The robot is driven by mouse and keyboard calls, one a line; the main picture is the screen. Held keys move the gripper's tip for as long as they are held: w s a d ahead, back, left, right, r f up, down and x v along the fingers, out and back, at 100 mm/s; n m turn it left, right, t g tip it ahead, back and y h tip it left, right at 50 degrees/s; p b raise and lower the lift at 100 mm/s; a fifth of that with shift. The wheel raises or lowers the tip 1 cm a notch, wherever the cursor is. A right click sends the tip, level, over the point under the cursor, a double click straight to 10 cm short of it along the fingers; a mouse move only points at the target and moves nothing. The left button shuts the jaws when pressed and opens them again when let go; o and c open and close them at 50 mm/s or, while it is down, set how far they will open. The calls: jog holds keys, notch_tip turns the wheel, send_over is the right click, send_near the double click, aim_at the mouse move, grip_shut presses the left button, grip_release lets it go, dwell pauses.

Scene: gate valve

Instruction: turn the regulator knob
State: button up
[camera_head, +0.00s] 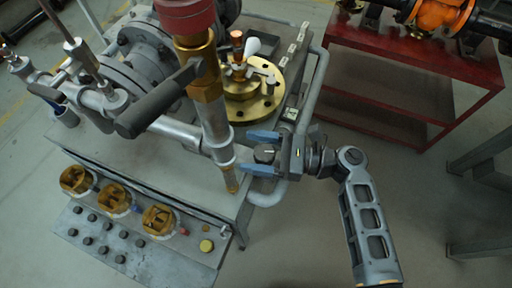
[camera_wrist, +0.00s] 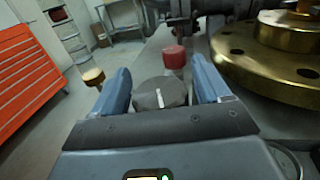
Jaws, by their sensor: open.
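The regulator knob (camera_head: 265,153) is a dark grey round knob with a white pointer line, near the right corner of the grey bench. It also shows in the wrist view (camera_wrist: 161,94), between my two blue fingers. My gripper (camera_head: 262,153) is open, with one finger on each side of the knob. In the wrist view my gripper (camera_wrist: 163,88) has a gap beside the knob on both sides. The knob's lower part is hidden by my gripper's body in the wrist view.
A brass flange (camera_head: 252,95) stands close behind the knob. A vertical pipe (camera_head: 213,125) with a red top is just left of my fingertips. A control panel (camera_head: 135,238) with gauges is at lower left. A red table (camera_head: 420,60) stands at upper right. A red knob (camera_wrist: 174,56) lies beyond.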

jog(key=shift+c, duration=0.3)
jog(key=c, duration=0.9)
jog(key=shift+r+m+t+p, duration=0.1)
jog(key=shift+m+t+p, duration=0.2)
jog(key=shift+t+p, duration=0.1)
jog(key=m+t+p, duration=0.1)
jog(key=t, duration=0.1)
jog(key=shift+w+m+t+h, duration=0.1)
jog(key=shift+m+t+h, duration=0.3)
jog(key=m+t+h, duration=0.1)
jog(key=t, duration=0.1)
jog(key=m+t+h, duration=0.1)
jog(key=shift+w+d+m+t, duration=0.15)
jog(key=shift+w+m+t, duration=0.05)
jog(key=shift+m+t, duration=0.2)
jog(key=m+t+h, duration=0.1)
jog(key=m+t+h+b, duration=0.1)
jog(key=m+t+h, duration=0.1)
jog(key=shift+w+d+f+t+b, duration=0.2)
jog(key=shift+w+f+t+b, duration=0.1)
jog(key=shift+t+b, duration=0.1)
jog(key=shift+w+d+r+m+t+h+b, duration=0.1)
jog(key=shift+m+t+h+b, duration=0.55)
jog(key=shift+h, duration=0.3)
jog(key=shift+d+r+m+t+h+b, duration=0.1)
jog(key=shift+m+t+h+b, duration=0.35)
jog(key=shift+m+h+b, duration=0.4)
jog(key=shift+h, duration=0.3)
